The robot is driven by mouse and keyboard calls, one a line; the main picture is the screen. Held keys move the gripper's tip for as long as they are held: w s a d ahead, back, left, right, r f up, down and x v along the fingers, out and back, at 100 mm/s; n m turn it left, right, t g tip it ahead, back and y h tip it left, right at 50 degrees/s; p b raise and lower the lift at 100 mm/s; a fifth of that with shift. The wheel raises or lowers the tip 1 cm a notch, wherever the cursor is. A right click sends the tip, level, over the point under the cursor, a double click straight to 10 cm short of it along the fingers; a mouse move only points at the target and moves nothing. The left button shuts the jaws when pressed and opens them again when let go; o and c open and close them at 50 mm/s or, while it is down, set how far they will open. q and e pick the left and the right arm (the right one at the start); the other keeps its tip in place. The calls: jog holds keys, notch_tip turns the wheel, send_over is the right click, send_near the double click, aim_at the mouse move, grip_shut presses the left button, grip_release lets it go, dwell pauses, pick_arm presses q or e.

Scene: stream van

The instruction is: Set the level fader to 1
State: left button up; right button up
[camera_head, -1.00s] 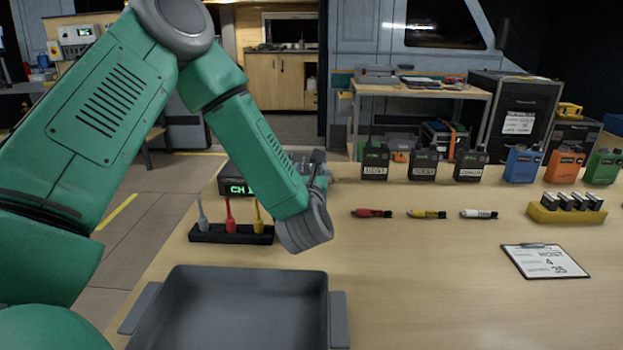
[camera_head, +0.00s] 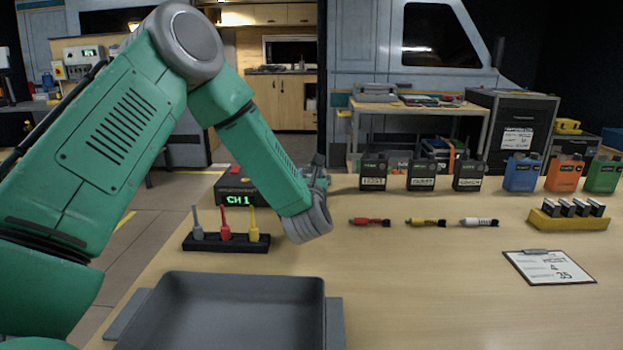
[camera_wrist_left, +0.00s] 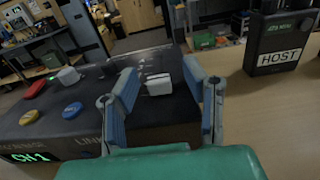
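The dark control box (camera_head: 236,190) stands at the back left of the table, its green display reading CH 1. In the left wrist view its dark top (camera_wrist_left: 100,108) carries a white cap (camera_wrist_left: 159,84), which looks like a fader cap, and another white cap (camera_wrist_left: 68,75) further left. I cannot read which is the level fader. My left gripper (camera_wrist_left: 160,75) is open, with one blue-padded finger on each side of the first cap; contact is not clear. My right gripper is not in view.
A rack with grey, red and yellow plugs (camera_head: 226,243) stands before the box. A grey tray (camera_head: 335,325) is at the front. Labelled packs (camera_head: 373,173), several small connectors (camera_head: 425,222), a yellow holder (camera_head: 567,223) and a clipboard (camera_head: 549,267) are to the right. The table's middle is clear.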

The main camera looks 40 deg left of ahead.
pick_arm(q)
jog(key=c, duration=0.9)
jog(key=shift+w+a+f, duration=0.1)
jog(key=shift+a+f, duration=0.05)
jog(key=shift+a, duration=0.15)
grip_shut()
jog(key=shift+b+x, duration=0.7)
jog(key=shift+x, duration=0.1)
jog(key=o, duration=0.9)
grip_release()
jog(key=v, duration=0.7)
jog(key=shift+d, duration=0.15)
